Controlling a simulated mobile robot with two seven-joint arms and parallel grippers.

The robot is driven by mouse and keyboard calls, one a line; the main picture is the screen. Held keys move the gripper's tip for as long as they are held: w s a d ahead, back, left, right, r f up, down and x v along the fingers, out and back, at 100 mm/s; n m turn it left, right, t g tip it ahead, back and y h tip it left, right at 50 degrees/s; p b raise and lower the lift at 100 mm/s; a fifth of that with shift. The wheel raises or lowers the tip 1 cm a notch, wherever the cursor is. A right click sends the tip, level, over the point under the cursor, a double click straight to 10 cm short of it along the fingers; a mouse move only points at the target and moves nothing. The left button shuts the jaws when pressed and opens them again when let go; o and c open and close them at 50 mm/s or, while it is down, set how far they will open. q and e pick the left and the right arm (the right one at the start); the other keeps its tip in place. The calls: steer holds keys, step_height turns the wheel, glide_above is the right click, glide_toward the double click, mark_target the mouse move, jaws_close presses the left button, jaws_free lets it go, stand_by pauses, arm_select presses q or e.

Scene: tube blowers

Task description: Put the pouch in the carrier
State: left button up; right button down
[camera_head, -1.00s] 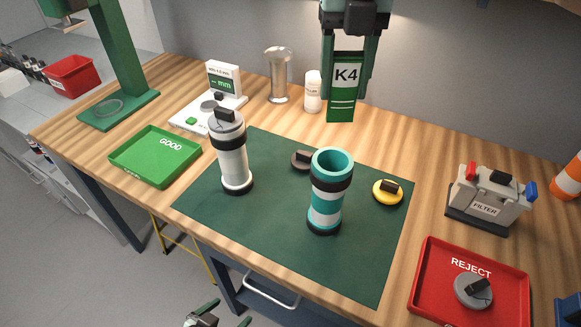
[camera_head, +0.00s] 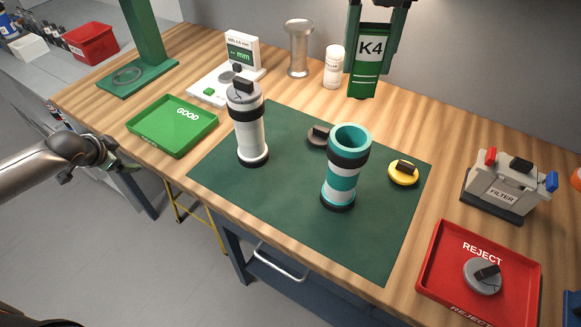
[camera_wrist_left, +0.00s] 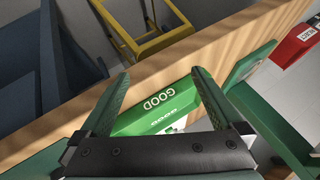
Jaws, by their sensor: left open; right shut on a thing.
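The pouch (camera_head: 369,70), green with a white K4 label, hangs upright at the top of the head view. My right gripper (camera_head: 371,58) is shut on it, its green fingers on both sides, behind the mat. An open teal and white carrier (camera_head: 341,183) stands upright on the green mat; its inside bottom is hidden. A white carrier (camera_head: 250,130) with a grey lid on top stands to its left. My left gripper (camera_head: 105,155) is off the table's front left edge, empty; its open fingers (camera_wrist_left: 160,75) show in the left wrist view.
A yellow lid (camera_head: 404,172) and a dark lid (camera_head: 318,136) lie on the mat (camera_head: 290,220). A green GOOD tray (camera_head: 165,142), a red REJECT tray (camera_head: 445,275), a filter unit (camera_head: 500,190), a white bottle (camera_head: 333,68) and a gauge (camera_head: 215,85) surround it.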

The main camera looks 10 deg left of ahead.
arm_select(q)
steer(key=w+d+r+m+t+h, duration=0.1)
steer(key=w+d+r+m+t, duration=0.35)
steer(key=r, duration=0.35)
steer(key=w+d+r+m+t+h, duration=0.2)
steer(key=w+d+r+m+t, duration=0.3)
steer(key=r, duration=0.3)
steer(key=d+r+m+h, duration=0.5)
steer(key=d+m, duration=0.3)
steer(key=d+r+m+h, duration=0.5)
steer(key=d+r+m, duration=0.1)
steer(key=d+m, duration=0.2)
steer(key=s+d+m+g+h, duration=0.5)
steer(key=d+m, duration=0.3)
steer(key=m, duration=0.3)
steer(key=m+g+y, duration=0.3)
steer(key=m+g, duration=0.2)
steer(key=m, duration=0.2)
glide_toward(343, 174)
step_height(343, 174, down, 3)
steer(key=w+a, duration=0.2)
steer(key=w, duration=0.1)
steer(key=shift+n+g, duration=0.25)
steer(key=x, duration=1.2)
steer(key=shift+s+d, duration=0.15)
steer(key=shift+d, duration=0.05)
